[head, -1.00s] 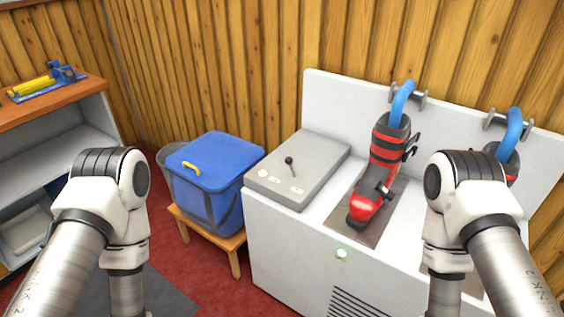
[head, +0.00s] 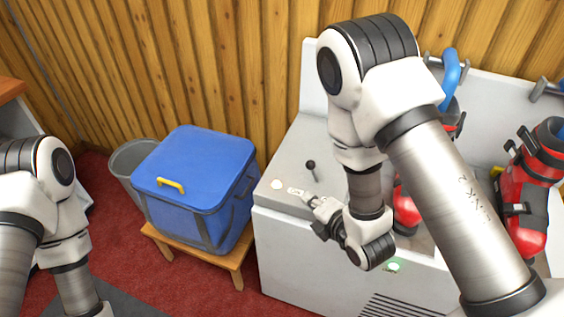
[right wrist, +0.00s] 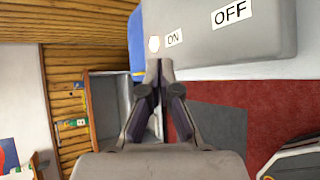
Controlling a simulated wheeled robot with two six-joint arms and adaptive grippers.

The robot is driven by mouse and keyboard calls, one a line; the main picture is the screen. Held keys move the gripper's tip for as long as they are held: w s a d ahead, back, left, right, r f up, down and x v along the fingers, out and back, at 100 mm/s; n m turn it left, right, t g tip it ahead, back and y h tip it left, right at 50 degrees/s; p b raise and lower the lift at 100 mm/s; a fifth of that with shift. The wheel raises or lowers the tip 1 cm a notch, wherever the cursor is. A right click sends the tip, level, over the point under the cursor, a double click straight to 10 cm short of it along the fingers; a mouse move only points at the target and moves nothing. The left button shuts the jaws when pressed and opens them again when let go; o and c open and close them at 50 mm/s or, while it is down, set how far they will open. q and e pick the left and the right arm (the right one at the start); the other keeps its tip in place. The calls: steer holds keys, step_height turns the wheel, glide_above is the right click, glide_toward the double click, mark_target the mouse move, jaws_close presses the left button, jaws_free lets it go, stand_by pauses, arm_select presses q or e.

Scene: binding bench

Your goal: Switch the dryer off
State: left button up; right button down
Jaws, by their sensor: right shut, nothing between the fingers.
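The dryer is a white cabinet (head: 290,245) with a grey control box (head: 290,160) on its left end. A lever (head: 311,170) with a black knob stands up from the box top, tilted slightly left. My right gripper (head: 308,198) is shut and empty, with its tips near the box's front edge, apart from the lever. The right wrist view shows its closed fingers (right wrist: 158,64) near the ON label (right wrist: 174,38), with the OFF label (right wrist: 231,12) further right. The lever is not visible there. My left gripper is out of view; only its arm shows.
A green light (head: 393,266) glows on the cabinet front. A pale round lamp (head: 277,184) sits on the box. Red boots (head: 530,190) are on the dryer, partly behind my right arm. A blue lidded bin (head: 195,175) on a wooden stool (head: 232,258) stands to the left.

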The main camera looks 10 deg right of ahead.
mark_target(314, 173)
steer(key=x, duration=0.2)
steer(key=r+x, duration=0.1)
steer(key=x, duration=0.2)
steer(key=p+x, duration=0.1)
steer(key=x, duration=0.2)
steer(key=shift+w+a+r, duration=0.15)
steer(key=shift+w+r, duration=0.1)
steer(key=shift+w, duration=0.35)
steer(key=d, duration=0.1)
steer(key=w+d+r+p, duration=0.1)
steer(key=shift+w+d, duration=0.15)
steer(key=shift+d, duration=0.25)
steer(key=shift+d+r, duration=0.1)
steer(key=shift+d, duration=0.3)
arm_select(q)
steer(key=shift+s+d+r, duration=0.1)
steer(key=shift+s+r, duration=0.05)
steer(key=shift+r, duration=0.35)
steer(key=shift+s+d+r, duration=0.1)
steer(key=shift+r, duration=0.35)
arm_select(e)
steer(key=shift+a, duration=0.1)
